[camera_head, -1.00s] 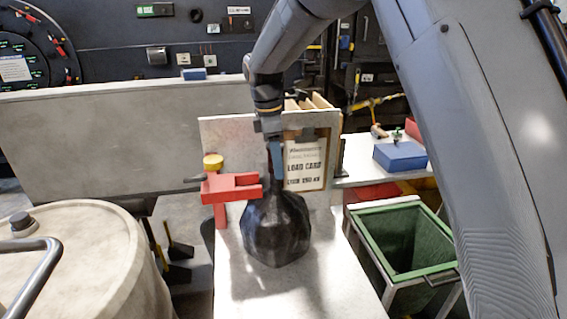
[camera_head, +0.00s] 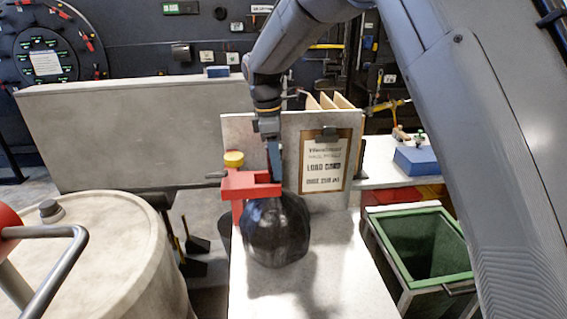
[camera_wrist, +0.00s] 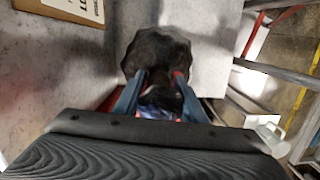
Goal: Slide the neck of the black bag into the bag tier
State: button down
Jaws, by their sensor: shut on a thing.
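The black bag (camera_head: 276,232) hangs or rests at the white bench, its round body below my gripper. My gripper (camera_head: 274,178) points down and is shut on the bag's neck. The red bag tier (camera_head: 250,186), with a yellow knob, stands at the bag's left, its arms level with the neck. The neck is close beside the tier's red arms; whether it is inside the slot is hidden. In the wrist view the bag (camera_wrist: 156,52) lies beyond my two blue fingers (camera_wrist: 158,92), with a little red of the tier behind the fingers.
A load card clipboard (camera_head: 325,162) is on the upright panel behind the bench (camera_head: 320,285). A green-rimmed bin (camera_head: 425,248) stands at right. The bench front is clear.

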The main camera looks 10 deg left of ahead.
jog(key=shift+s+a+r, duration=0.1)
jog(key=shift+s+a, duration=0.05)
jog(key=shift+a, duration=0.55)
jog(key=shift+s+a, duration=0.15)
jog(key=shift+a, duration=0.5)
jog(key=shift+s+f+p, duration=0.1)
jog(key=shift+f+p, duration=0.2)
jog(key=shift+f, duration=0.05)
jog(key=c, duration=1)
grip_release()
jog(key=shift+c, duration=0.2)
jog(key=shift+o, duration=0.3)
jog(key=shift+d+f, duration=0.1)
jog(key=o, duration=0.5)
jog(key=shift+r, duration=0.2)
